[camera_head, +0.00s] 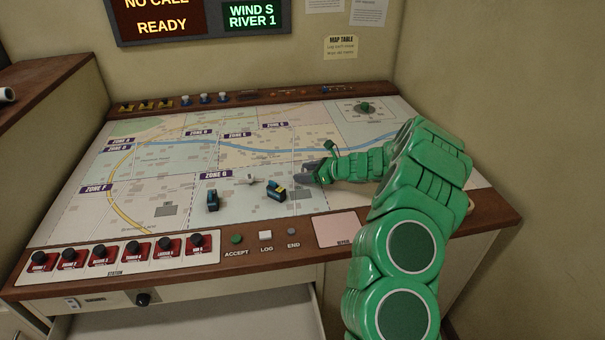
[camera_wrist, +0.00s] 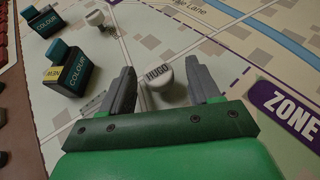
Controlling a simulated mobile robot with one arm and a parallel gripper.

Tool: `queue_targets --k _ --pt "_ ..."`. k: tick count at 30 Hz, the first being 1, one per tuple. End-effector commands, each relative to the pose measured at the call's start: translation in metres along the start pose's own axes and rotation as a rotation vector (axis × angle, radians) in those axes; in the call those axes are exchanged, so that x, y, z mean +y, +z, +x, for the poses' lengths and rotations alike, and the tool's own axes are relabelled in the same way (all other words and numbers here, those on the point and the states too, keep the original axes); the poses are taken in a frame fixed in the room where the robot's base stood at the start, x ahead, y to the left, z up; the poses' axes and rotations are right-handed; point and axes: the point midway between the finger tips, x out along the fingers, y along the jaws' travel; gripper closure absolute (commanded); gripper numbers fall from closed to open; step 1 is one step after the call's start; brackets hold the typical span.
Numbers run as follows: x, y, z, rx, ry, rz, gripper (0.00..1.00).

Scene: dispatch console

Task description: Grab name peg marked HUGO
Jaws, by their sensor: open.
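The white round peg marked HUGO (camera_wrist: 158,68) stands on the map in the wrist view, its dark lettering facing me. My gripper (camera_wrist: 161,82) is open, with one grey finger on each side of the peg. The peg is nearer the left finger, and I cannot tell whether they touch. In the head view my gripper (camera_head: 307,172) is low over the right-middle of the map, and the HUGO peg is not clearly visible there.
Two dark blocks with blue and yellow parts (camera_head: 277,191) (camera_head: 212,200) stand left of my gripper. Red station switches (camera_head: 131,254) line the front edge.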

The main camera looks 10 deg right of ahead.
Motion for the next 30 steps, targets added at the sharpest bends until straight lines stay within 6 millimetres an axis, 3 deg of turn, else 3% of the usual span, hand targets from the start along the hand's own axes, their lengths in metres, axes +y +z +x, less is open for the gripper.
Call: queue_targets --k 4,12,23,30 --pt "0.0011 0.0001 0.0114 0.0 0.002 -0.001 0.38" --pt "0.001 0.0001 0.0126 0.0 0.002 0.0 0.4" --pt "0.0011 -0.0003 0.0125 0.001 0.002 0.0 0.94" --pt "0.0011 -0.0004 0.0125 0.001 0.002 0.0 0.94"
